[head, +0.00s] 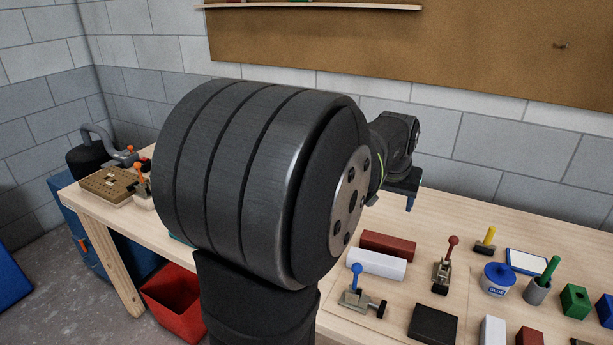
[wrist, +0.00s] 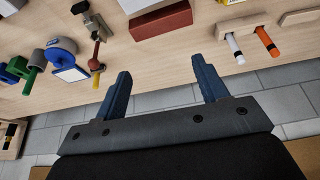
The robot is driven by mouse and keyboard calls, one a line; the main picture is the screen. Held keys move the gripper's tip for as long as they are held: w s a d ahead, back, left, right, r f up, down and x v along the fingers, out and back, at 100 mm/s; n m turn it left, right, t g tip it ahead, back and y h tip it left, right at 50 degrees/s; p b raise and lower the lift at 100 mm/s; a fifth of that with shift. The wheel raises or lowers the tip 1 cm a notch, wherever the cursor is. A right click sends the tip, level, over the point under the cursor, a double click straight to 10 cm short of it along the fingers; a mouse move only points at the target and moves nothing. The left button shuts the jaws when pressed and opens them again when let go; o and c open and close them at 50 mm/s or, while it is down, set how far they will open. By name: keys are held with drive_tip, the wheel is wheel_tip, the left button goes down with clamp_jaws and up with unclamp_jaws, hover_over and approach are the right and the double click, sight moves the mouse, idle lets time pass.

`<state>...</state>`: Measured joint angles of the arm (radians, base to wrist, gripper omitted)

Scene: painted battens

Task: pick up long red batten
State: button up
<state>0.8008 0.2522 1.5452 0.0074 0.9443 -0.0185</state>
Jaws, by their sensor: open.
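A long red batten (head: 388,245) lies on the wooden workbench, just behind a white batten (head: 376,264). In the wrist view the red batten (wrist: 161,20) lies at the top middle, beyond my fingertips, with part of the white batten (wrist: 135,5) at the frame edge. My gripper (wrist: 160,68) is open and empty, its two blue fingers spread well apart. In the head view my gripper (head: 410,203) hangs above the back of the bench, behind and apart from the red batten. My arm hides part of the bench there.
Toggle clamps with a blue handle (head: 357,285) and a red handle (head: 447,262) stand near the battens. A glue tub (head: 497,280) and a black block (head: 433,325) are on the bench.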

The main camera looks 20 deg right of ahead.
drive_tip(key=m+g+y, duration=0.3)
drive_tip(key=m, duration=1.4)
hover_over(388, 240)
wheel_tip(388, 240, down, 4)
drive_tip(key=f, duration=1.1)
drive_tip(key=shift+w+d, duration=0.1)
drive_tip(key=shift+w, duration=0.1)
drive_tip(key=shift+s+f, duration=0.15)
drive_tip(key=shift+f, duration=2.7)
drive_tip(key=shift+r, duration=0.1)
drive_tip(key=c, duration=1.2)
